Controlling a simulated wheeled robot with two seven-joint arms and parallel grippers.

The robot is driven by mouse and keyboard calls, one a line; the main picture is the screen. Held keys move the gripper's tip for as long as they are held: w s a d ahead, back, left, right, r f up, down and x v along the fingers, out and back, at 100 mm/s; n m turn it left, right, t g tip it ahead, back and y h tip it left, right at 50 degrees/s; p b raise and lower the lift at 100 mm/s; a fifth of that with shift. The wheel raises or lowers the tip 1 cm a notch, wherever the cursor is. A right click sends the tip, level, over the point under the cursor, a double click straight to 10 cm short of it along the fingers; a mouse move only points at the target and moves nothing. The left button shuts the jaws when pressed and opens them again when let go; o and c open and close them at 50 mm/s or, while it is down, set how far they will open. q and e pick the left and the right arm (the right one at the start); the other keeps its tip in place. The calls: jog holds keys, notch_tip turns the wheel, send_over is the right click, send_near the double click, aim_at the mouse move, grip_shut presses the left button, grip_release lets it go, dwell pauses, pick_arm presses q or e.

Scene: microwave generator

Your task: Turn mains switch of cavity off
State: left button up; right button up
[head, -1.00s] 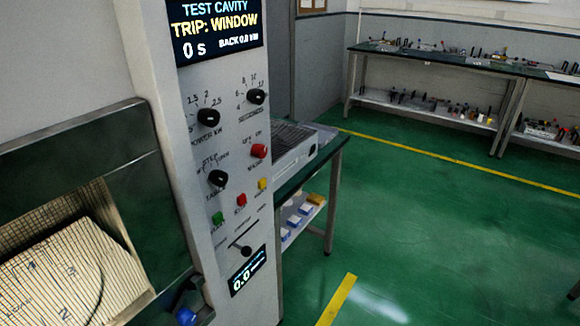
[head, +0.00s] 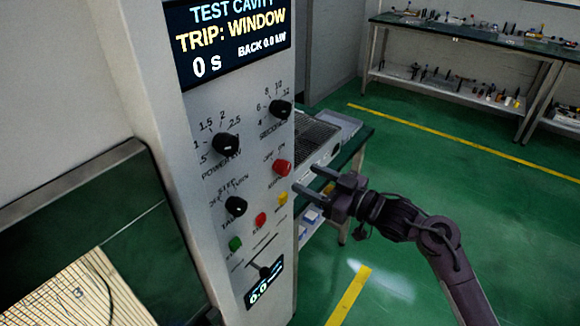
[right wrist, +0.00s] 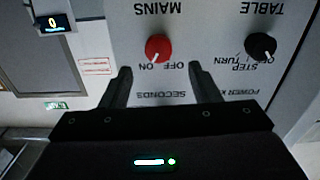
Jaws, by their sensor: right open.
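The mains switch (head: 281,167) is a red round knob on the grey control panel, with OFF and ON labels above it. In the right wrist view, upside down, the mains switch (right wrist: 158,48) has a pale mark that seems to lie on the ON side. My right gripper (head: 306,178) is open and empty, just right of the panel with its fingers pointing at the switch. In the right wrist view the fingertips of the right gripper (right wrist: 161,68) flank the knob's line, apparently short of it. My left gripper is not in view.
Black knobs for power (head: 226,144), seconds (head: 280,109) and table (head: 236,206) surround the switch. Green (head: 235,243), red (head: 260,219) and yellow (head: 283,198) buttons sit below. The display (head: 232,38) reads TRIP: WINDOW. A bench (head: 352,150) stands behind; green floor is open at right.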

aim_at(287, 170)
jog(key=p+x, duration=0.1)
jog(key=x, duration=0.4)
jog(key=shift+w+a, duration=0.25)
jog(key=shift+w, duration=0.05)
jog(key=shift+w+a+f+p, duration=0.1)
jog(key=shift+w+a+p, duration=0.2)
jog(key=shift+a, duration=0.1)
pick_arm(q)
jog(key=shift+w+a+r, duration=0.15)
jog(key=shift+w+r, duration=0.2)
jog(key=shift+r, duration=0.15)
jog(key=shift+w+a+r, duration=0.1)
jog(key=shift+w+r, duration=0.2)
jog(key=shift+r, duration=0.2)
pick_arm(e)
jog(key=shift+c, duration=0.2)
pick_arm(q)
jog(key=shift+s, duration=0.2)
pick_arm(e)
jog(key=c, duration=1)
